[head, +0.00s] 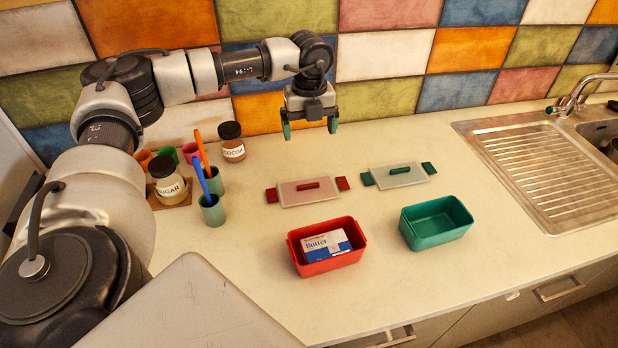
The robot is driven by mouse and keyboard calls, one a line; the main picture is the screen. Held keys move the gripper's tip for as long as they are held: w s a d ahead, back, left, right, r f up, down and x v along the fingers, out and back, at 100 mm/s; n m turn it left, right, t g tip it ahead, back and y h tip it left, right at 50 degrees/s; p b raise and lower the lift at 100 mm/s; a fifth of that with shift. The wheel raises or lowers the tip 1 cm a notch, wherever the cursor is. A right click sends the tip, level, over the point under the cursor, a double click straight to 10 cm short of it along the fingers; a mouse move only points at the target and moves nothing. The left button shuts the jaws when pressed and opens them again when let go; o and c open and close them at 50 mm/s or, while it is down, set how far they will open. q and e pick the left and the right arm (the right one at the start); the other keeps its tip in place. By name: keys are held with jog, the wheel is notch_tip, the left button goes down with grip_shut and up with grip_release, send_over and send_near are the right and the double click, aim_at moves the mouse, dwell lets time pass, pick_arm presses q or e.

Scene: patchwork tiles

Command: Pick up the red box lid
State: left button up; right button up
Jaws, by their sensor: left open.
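The red box lid (292,191) lies flat on the counter. It is a pale translucent panel with a red handle on top and a red clip at each end. The red box (328,262) stands open in front of it with a butter pack (327,245) inside. My left gripper (310,130) is open and empty, pointing down above the counter behind the red lid, apart from it. My right gripper is not in view.
A similar lid with green clips (405,175) lies to the right, behind an open green box (437,223). Cups with pens (212,212), a sugar jar (167,182) and a cocoa jar (232,143) stand at left. A sink drainer (545,170) is at right.

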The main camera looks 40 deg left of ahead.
pick_arm(q)
jog(key=b, duration=0.6)
send_over(308, 184)
notch_tip(308, 184, down, 6)
jog(key=f, duration=0.6)
jog(key=shift+w+d+p, duration=0.1)
jog(key=shift+w+p, duration=0.1)
jog(key=shift+p, duration=0.2)
jog(key=shift+f, duration=0.55)
jog(key=f, duration=0.1)
jog(key=f+p, duration=0.1)
jog(key=f, duration=0.1)
jog(key=shift+s+f, duration=0.25)
jog(key=shift+f, duration=0.05)
jog(key=shift+f+p, duration=0.3)
jog(key=shift+f, duration=0.2)
jog(key=shift+c, duration=1.2)
jog(key=c, duration=0.8)
